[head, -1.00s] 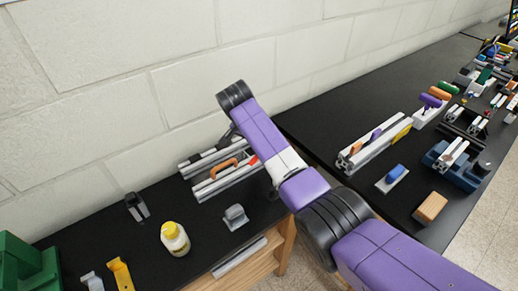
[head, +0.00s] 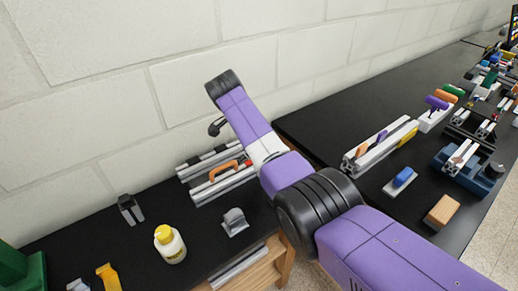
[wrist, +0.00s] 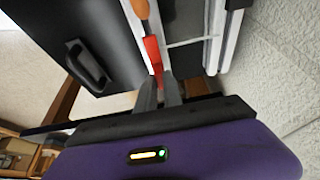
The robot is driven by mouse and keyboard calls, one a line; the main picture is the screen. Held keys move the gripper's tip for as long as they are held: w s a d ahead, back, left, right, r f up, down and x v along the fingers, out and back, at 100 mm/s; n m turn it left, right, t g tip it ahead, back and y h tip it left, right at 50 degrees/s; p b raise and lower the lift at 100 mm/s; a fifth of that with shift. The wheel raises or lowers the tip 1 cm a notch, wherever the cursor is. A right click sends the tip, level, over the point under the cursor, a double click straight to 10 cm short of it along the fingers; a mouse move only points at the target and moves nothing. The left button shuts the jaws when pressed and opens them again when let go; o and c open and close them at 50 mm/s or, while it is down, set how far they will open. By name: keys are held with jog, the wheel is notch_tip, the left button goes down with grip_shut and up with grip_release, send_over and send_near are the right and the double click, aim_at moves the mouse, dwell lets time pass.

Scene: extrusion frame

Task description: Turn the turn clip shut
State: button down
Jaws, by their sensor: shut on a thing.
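The red turn clip (wrist: 153,50) lies along the pale extrusion frame (wrist: 216,35) in the wrist view, in line with an orange piece (wrist: 139,8). My gripper (wrist: 159,88) has its grey fingers closed together at the near end of the red part, which reaches in between them. My fingers are hidden behind my arm there. I cannot tell the clip's exact angle.
A grey clamp-like block (head: 234,221), a yellow-capped bottle (head: 170,244) and a dark clip (head: 130,208) stand on the black table. The wall is close behind the frame. A second table (head: 335,122) at the right holds many parts. A black handle (wrist: 88,66) shows in the wrist view.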

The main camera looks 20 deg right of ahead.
jog(key=c, duration=1.5)
grip_release()
jog(key=shift+b+v, duration=0.35)
jog(key=shift+v, duration=3.6)
jog(key=shift+d, duration=0.1)
